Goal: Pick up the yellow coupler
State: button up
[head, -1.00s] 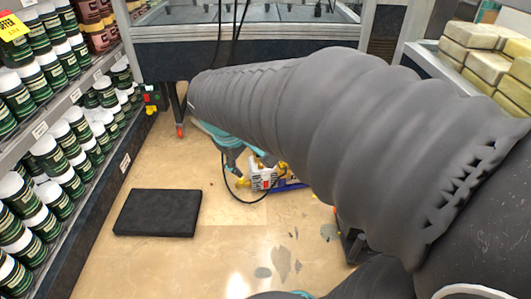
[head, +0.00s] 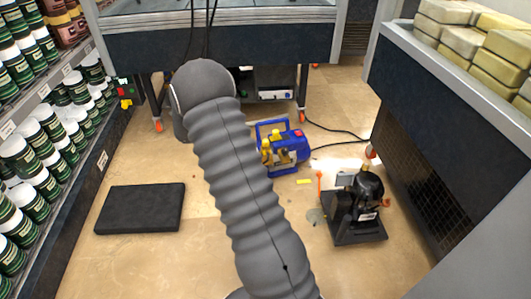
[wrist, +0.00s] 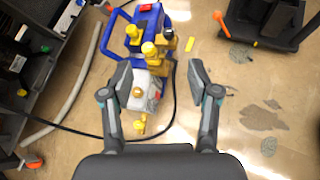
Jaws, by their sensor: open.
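The wrist view shows several small yellow fittings around a blue and white pump (wrist: 150,25); I cannot tell for sure which is the coupler. One yellow fitting (wrist: 149,50) stands up on the pump's near side. Another yellow fitting (wrist: 140,124) is at the near end of a white-grey block (wrist: 141,90). My gripper (wrist: 162,77) is open and empty, its fingers appearing either side of the block's right part and a black hose. In the head view the blue pump (head: 297,147) with yellow fittings (head: 267,150) is partly hidden by my arm, and my gripper is hidden too.
A yellow strip (head: 304,182) lies on the floor. A black mat (head: 140,208) lies left. Shelves and counters enclose the floor.

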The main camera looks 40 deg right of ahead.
aim_at(266, 143)
jog(key=w+d+f+n, duration=0.1)
jog(key=d+f, duration=0.2)
jog(key=f, duration=0.1)
jog(key=w+d+f+n+h, duration=0.1)
jog(key=w+d+f, duration=0.1)
jog(key=f, duration=0.3)
jog(key=w+d+f+n+t, duration=0.1)
jog(key=d+f+n, duration=0.1)
jog(key=d+f, duration=0.2)
jog(key=shift+w+d+f+h+b, duration=0.2)
jog(key=shift+d+f+h+b, duration=0.1)
jog(key=shift+d+f+b, duration=0.15)
jog(key=shift+x, duration=3.25)
jog(key=shift+w+a, duration=0.1)
jog(key=shift+w, duration=0.1)
jog(key=shift+f, duration=0.1)
grip_shut()
